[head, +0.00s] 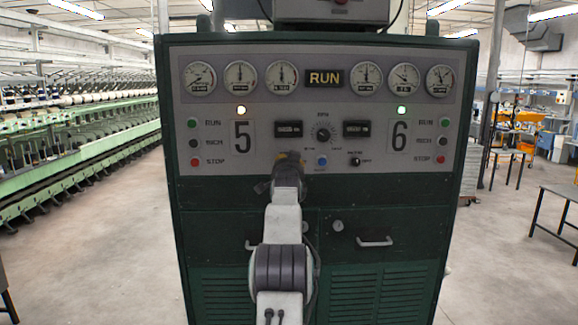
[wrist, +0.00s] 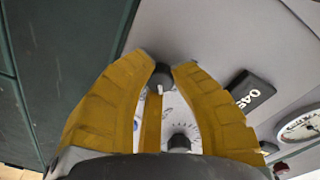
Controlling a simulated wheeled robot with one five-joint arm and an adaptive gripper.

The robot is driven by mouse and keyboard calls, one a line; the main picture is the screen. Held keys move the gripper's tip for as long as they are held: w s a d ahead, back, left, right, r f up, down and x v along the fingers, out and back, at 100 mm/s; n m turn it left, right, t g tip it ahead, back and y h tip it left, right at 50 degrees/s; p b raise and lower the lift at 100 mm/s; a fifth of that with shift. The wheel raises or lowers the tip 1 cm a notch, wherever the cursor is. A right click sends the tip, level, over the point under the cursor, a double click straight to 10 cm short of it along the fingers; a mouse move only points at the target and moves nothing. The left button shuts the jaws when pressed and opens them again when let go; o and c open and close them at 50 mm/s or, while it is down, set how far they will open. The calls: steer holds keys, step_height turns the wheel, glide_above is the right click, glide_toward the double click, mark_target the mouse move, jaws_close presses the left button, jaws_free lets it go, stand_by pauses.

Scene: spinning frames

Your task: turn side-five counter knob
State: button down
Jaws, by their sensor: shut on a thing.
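The side-five counter knob (wrist: 162,78) is small, round and dark, with a pale pointer mark. The counter window also shows in the wrist view (wrist: 251,91), partly behind the right finger.
The panel (head: 260,110) also has a larger RPM knob (head: 323,133), a blue button (head: 322,161) and another small black knob (head: 356,160) close on the right. Drawers with a handle (head: 375,242) lie below. Open floor lies on both sides of the green cabinet.

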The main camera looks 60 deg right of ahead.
steer(key=shift+m, duration=0.3)
steer(key=c, duration=1)
jaws_free()
steer(key=shift+w, duration=0.1)
steer(key=shift+c, duration=0.2)
steer(key=shift+a, duration=0.15)
steer(key=v, duration=1.1)
steer(key=shift+s+a, duration=0.2)
steer(key=shift+a, duration=0.1)
steer(key=shift+r, duration=0.1)
